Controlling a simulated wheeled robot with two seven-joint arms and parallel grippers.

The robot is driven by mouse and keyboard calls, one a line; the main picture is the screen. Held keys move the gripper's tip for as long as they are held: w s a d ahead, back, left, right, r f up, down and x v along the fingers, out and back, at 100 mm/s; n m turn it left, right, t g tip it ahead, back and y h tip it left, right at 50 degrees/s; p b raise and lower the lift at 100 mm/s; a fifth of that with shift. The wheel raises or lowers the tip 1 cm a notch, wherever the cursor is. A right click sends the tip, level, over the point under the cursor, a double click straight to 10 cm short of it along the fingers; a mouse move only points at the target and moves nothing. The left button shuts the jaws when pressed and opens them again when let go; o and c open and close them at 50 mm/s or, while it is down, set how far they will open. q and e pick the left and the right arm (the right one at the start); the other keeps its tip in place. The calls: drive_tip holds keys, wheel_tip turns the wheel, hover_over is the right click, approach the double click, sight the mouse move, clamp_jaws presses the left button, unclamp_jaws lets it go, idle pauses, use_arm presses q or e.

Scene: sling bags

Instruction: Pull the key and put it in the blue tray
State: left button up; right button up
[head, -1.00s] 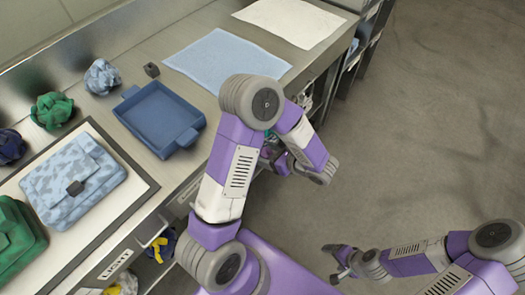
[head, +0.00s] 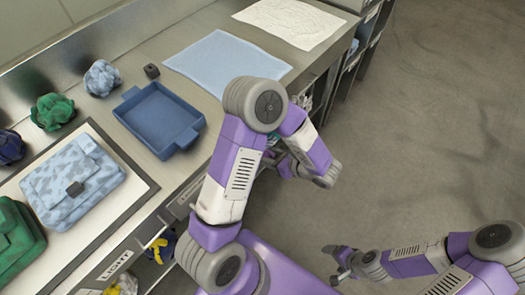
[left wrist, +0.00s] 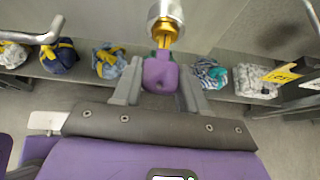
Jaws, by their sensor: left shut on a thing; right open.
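The key (left wrist: 160,74) has a purple head and a gold shaft whose far end is at a silver lock cylinder (left wrist: 166,12) in the left wrist view. My left gripper (left wrist: 160,90) is shut on the key's head, one finger on each side. In the head view the arm's own links mostly hide this gripper and the key. The blue tray (head: 158,112) lies empty on the counter, left of my left arm. My right gripper (head: 335,263) is open and empty, low over the floor at the bottom right.
Left of the tray are a camouflage sling bag (head: 72,184) on a board, a green bag (head: 17,234) and crumpled cloths. A small dark block (head: 152,71) and a light blue sheet (head: 227,62) lie behind it. Below the counter are shelves with bundles (left wrist: 110,60).

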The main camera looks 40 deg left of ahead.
use_arm(q)
drive_tip(key=shift+s+d, duration=0.2)
drive_tip(key=shift+d, duration=2.15)
drive_tip(key=shift+d, duration=0.1)
drive_tip(key=d, duration=0.4)
drive_tip(key=shift+s, duration=0.15)
drive_tip(key=shift+a, duration=0.1)
